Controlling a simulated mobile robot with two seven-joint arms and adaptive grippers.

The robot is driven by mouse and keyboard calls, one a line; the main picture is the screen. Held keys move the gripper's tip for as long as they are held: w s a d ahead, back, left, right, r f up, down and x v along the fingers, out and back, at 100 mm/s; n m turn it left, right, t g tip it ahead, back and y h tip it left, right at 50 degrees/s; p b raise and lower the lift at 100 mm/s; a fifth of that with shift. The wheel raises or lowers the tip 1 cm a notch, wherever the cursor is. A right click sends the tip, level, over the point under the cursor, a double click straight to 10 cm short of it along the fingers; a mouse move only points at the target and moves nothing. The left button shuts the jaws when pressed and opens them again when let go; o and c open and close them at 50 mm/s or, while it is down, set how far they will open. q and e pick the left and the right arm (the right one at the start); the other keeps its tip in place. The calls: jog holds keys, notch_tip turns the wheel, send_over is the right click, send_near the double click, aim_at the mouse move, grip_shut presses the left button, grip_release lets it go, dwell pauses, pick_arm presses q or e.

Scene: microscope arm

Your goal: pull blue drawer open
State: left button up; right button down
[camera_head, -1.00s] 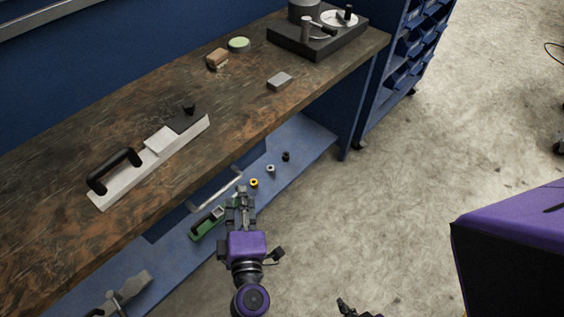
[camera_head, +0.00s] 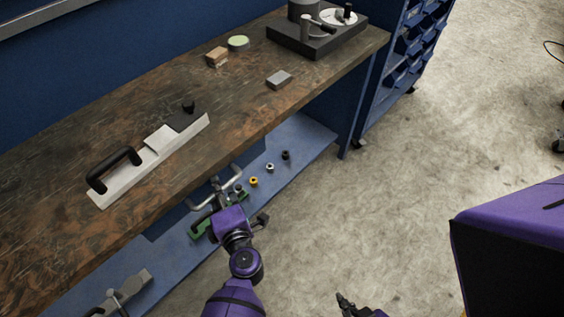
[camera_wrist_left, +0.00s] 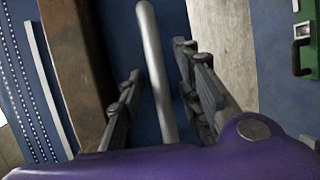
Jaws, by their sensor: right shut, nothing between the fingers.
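The blue drawer (camera_wrist_left: 178,18) is under the brown worktop; its front is mostly hidden by the worktop in the head view. Its grey bar handle (camera_head: 231,171) sticks out below the worktop edge and also shows in the left wrist view (camera_wrist_left: 154,65). My left gripper (camera_head: 219,186) is at the handle. In the left wrist view its two fingers (camera_wrist_left: 157,95) are open, one on each side of the bar, with gaps visible. My right gripper (camera_head: 344,300) is shut and empty, low in the head view over the floor, away from the drawer.
The worktop (camera_head: 60,190) carries a white block with a black handle (camera_head: 150,150), a grey block (camera_head: 279,80) and a dark device (camera_head: 315,40). On the blue lower shelf (camera_head: 305,142) lie a green tool (camera_head: 197,231) and several small fittings. Open floor (camera_head: 400,200) is at right.

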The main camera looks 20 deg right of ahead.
jog(key=shift+w, duration=0.15)
pick_arm(q)
grip_shut()
dwell(0.4)
